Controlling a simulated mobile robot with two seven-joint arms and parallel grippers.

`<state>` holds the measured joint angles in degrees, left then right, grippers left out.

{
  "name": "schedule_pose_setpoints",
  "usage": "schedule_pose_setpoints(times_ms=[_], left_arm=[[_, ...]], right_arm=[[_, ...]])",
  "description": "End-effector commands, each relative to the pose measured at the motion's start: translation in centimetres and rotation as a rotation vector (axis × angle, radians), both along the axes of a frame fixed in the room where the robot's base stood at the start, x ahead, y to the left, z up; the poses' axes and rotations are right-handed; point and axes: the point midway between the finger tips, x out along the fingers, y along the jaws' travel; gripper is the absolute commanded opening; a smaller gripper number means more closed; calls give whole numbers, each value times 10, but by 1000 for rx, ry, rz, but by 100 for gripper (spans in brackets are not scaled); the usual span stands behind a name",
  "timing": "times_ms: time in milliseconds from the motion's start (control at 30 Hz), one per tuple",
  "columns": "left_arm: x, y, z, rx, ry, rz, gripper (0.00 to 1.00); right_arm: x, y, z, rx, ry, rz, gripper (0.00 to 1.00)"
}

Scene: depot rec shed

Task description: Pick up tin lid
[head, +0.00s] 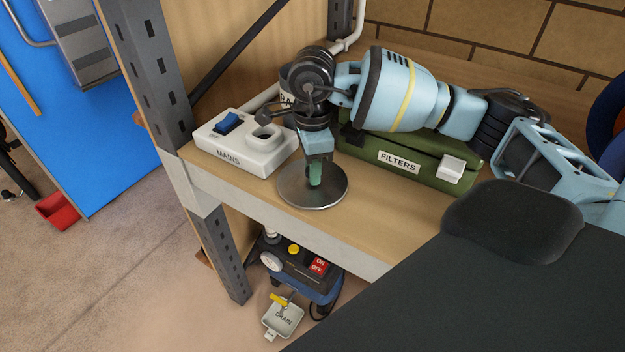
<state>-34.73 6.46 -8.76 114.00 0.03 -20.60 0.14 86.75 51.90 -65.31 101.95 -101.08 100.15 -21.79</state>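The tin lid (294,191) is a round, dark grey metal disc. It appears to lie flat at the front edge of the wooden shelf (385,213), between the mains box and the green case. My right gripper (315,174) points down over the middle of the lid, with a green-padded fingertip at or just above its surface. Only one finger shows clearly; the other is hidden, so I cannot tell whether it grips anything. The lid's middle is covered by the finger. My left gripper is not in view.
A white mains box (270,158) with a blue switch stands left of the lid. A green case (425,169) labelled FILTERS stands close behind right. A grey upright post (150,70) borders the shelf's left end. A machine (300,275) with a drain tray (283,319) is below.

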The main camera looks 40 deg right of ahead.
Motion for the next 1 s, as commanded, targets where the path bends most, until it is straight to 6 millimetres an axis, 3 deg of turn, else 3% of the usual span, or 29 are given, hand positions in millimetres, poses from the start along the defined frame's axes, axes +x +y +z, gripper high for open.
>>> schedule_pose_setpoints(times_ms=[33,167,567,800,1000], left_arm=[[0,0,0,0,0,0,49],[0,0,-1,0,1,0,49],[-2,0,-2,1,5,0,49],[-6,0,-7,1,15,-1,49],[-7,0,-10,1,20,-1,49]], right_arm=[[0,0,0,0,0,0,21],[0,0,0,0,0,0,5],[0,0,7,1,-1,0,5],[1,1,34,1,-3,1,5],[-25,35,38,1,0,8,5]])
